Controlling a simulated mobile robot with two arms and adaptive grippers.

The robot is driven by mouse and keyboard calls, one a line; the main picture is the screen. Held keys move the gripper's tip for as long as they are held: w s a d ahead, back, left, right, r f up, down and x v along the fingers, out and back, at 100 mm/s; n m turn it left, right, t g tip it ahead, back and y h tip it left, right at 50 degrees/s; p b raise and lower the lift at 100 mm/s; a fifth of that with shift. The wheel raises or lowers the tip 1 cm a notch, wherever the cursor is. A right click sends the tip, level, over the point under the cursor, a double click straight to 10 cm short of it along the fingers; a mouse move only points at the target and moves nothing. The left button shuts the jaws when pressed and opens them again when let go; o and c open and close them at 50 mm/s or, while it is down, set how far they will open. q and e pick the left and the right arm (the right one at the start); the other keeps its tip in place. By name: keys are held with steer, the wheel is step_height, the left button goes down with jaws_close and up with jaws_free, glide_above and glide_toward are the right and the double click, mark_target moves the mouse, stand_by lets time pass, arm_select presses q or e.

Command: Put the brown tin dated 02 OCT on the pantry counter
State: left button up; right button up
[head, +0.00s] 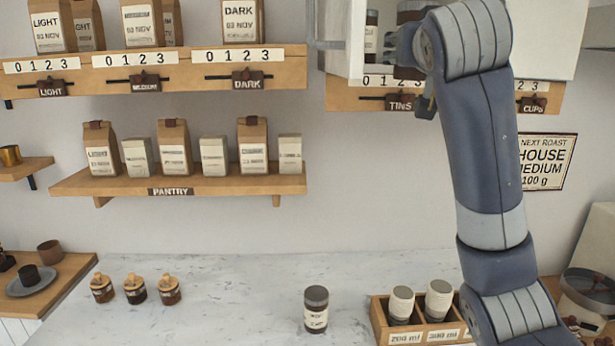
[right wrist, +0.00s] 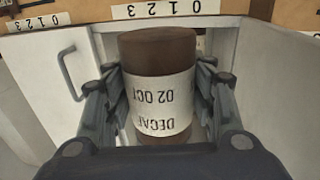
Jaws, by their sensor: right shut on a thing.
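The brown tin (right wrist: 158,55) fills the middle of the right wrist view, its white label reading DECAF 02 OCT upside down. My right gripper (right wrist: 160,85) is shut on it, one finger on each side. In the head view my right arm reaches up to the open wall cupboard (head: 348,45) above the TINS label, and hides most of the gripper. The pantry counter (head: 230,300) is pale marble, below the shelves. My left gripper is not in view.
Several small wooden-topped jars (head: 135,289) stand at the left. The counter between is clear. A cupboard door (right wrist: 62,85) with a handle is close to the gripper.

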step_height(320, 180, down, 34)
steer(key=n+y+b, duration=0.1)
steer(key=y+b, duration=0.1)
steer(key=s+f, duration=0.9)
steer(key=f, duration=0.3)
steer(key=s+f, duration=0.4)
steer(key=s, duration=0.6)
steer(key=s+d+f+b, duration=0.1)
steer(key=s+f, duration=0.4)
steer(key=s, duration=0.5)
steer(key=shift+s+d+f+n+y, duration=0.15)
steer(key=shift+n+y, duration=0.15)
steer(key=w+a+r+n+g+y, duration=0.2)
steer(key=w+a+n+g+y, duration=0.2)
steer(key=a+n+y, duration=0.2)
steer(key=w+a+r+n+g+y, duration=0.3)
steer(key=w+a+n+g+y, duration=0.1)
steer(key=a+y, duration=0.6)
steer(key=a+n+g, duration=0.1)
steer(key=n, duration=0.1)
steer(key=shift+n+g, duration=0.3)
